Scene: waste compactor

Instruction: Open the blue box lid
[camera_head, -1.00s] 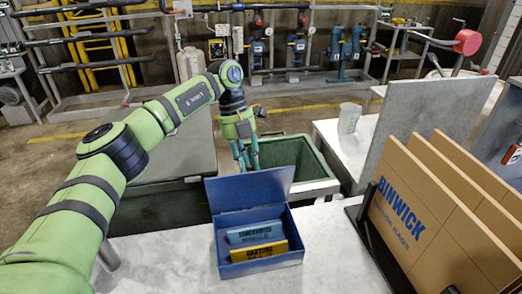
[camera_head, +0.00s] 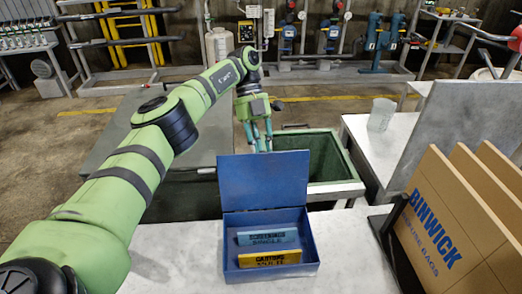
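The blue box (camera_head: 296,272) stands on the light countertop with its lid (camera_head: 263,181) raised roughly upright at the back edge. Inside lie a blue labelled block (camera_head: 268,237) and a yellow labelled block (camera_head: 270,259). My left gripper (camera_head: 258,143) points down just behind the lid's top edge. Its fingers show a gap between them and hold nothing I can see; the tips are at or behind the lid edge, and I cannot tell whether they touch it. My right gripper is not in view.
An open green bin (camera_head: 343,187) stands behind the box. A rack of cardboard sheets marked BINWICK (camera_head: 430,220) is at the right. A clear cup (camera_head: 381,114) stands on the white counter behind. The countertop (camera_head: 180,245) left of the box is bare.

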